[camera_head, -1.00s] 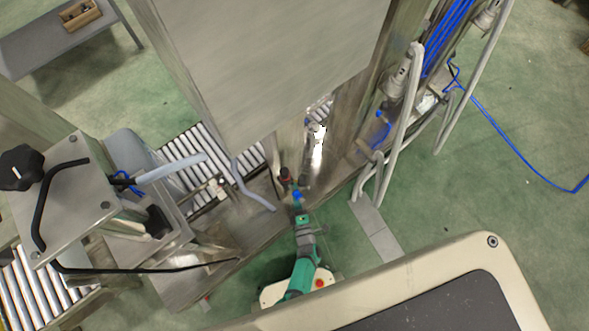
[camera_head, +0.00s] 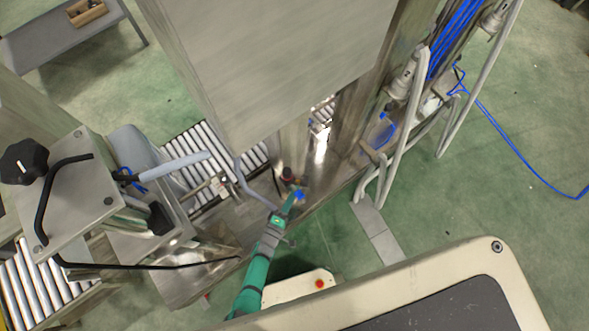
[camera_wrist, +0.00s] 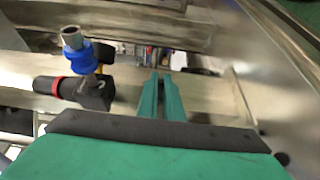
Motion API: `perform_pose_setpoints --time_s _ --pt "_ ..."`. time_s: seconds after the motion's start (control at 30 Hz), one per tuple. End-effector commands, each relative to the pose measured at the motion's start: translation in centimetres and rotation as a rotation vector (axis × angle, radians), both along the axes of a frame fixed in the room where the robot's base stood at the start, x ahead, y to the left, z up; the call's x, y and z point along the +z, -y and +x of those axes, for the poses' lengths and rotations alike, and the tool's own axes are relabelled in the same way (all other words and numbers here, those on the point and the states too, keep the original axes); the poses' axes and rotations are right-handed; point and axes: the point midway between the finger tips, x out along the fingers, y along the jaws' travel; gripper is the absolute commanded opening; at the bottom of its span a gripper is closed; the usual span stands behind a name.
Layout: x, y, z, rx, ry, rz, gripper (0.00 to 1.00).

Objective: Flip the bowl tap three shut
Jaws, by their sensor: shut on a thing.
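In the wrist view a black valve body with a red-ringed end, a blue collar and a metal stub, seemingly the bowl tap (camera_wrist: 96,94), stands at the left. A small yellow part shows behind it. My gripper (camera_wrist: 160,78) is to its right, its two slim green fingers nearly together. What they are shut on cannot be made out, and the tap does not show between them. In the head view my gripper (camera_head: 296,198) reaches the blue part of the tap (camera_head: 300,195) at the foot of the steel machine. Which numbered tap this is cannot be read.
The steel cabinet (camera_head: 270,70) rises just behind the tap. A roller conveyor (camera_head: 195,150) runs behind, left of it. A grey hose (camera_head: 245,180) lies close on the left. Bent pipes (camera_head: 405,110) stand at the right, with open green floor beyond.

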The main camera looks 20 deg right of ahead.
Motion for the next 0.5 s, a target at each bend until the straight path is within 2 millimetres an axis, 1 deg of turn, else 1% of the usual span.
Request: perform_pose_setpoints --time_s 0.2,0.5 --pt "-0.13 -0.15 -0.14 -0.056 -0.002 0.003 0.0" --pt "-0.11 -0.23 -0.17 -0.076 -0.002 0.002 0.0"
